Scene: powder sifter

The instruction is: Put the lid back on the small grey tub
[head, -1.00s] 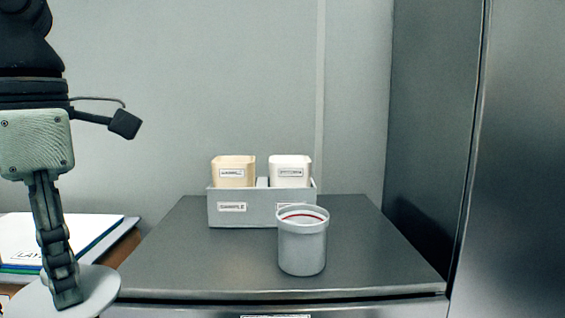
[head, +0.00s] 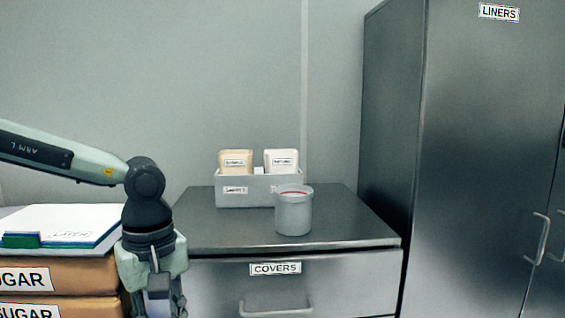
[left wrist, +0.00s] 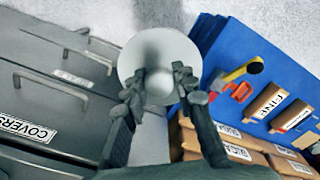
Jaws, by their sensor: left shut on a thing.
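The small grey tub (head: 294,213) stands upright and uncovered on top of the dark metal drawer cabinet (head: 225,231), with a red line visible inside its mouth. My left gripper (left wrist: 160,84) is shut on the knob of a pale round lid (left wrist: 178,50), seen in the left wrist view. In the head view my left gripper (head: 165,308) points down at the bottom edge, left of the cabinet front and below the tub's level. The lid is out of the head view. My right gripper is not in view.
A grey caddy (head: 230,197) with a tan container (head: 236,156) and a white container (head: 281,156) stands behind the tub. Stacked sugar packs (head: 85,275) and folders (head: 65,222) are at left. A tall dark cabinet (head: 470,150) stands at right. The cabinet top's front is clear.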

